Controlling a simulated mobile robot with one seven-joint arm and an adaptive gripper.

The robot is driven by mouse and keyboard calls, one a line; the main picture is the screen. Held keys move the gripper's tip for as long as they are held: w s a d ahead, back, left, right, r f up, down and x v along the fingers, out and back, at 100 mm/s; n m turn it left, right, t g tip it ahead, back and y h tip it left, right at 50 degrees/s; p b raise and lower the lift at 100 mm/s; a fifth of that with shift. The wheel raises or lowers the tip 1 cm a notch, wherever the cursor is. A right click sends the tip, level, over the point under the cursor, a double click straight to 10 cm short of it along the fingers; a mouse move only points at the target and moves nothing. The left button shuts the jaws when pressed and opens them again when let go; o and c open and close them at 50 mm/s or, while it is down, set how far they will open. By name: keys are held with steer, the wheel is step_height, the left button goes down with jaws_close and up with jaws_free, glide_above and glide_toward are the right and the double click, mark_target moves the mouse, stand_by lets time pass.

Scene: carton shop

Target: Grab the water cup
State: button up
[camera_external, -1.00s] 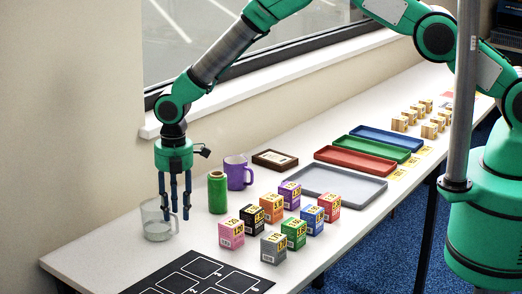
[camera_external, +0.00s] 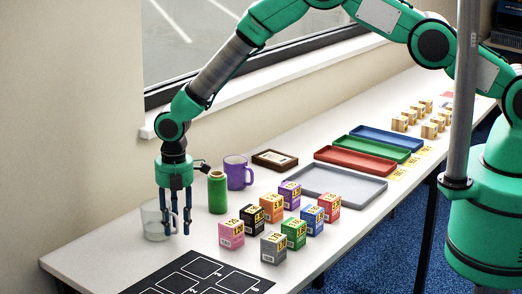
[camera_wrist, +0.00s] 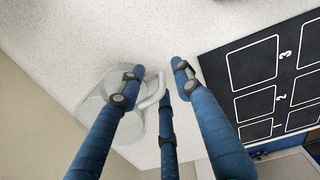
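The water cup is a clear glass mug (camera_external: 152,222) standing upright near the table's left end. In the wrist view the mug (camera_wrist: 94,112) lies left of centre, with its handle (camera_wrist: 155,92) pointing right, towards my fingers. My gripper (camera_external: 177,228) has three blue fingers pointing down at the mug's right, handle side. In the wrist view my gripper (camera_wrist: 155,78) is open, its fingers spread around the handle area. One finger covers part of the mug. I cannot tell whether any finger touches it.
A green cylinder (camera_external: 217,194) and a purple mug (camera_external: 238,173) stand to the right. Several coloured number boxes (camera_external: 272,208) stand farther right. A black mat with white outlines (camera_external: 200,275) lies in front. The wall and window sill (camera_external: 260,95) run behind the table.

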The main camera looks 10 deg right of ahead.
steer(key=shift+c, duration=0.6)
jaws_close()
steer(key=shift+r, duration=0.3)
steer(key=shift+r+b, duration=0.45)
steer(key=shift+r, duration=4.15)
steer(key=shift+r, duration=0.15)
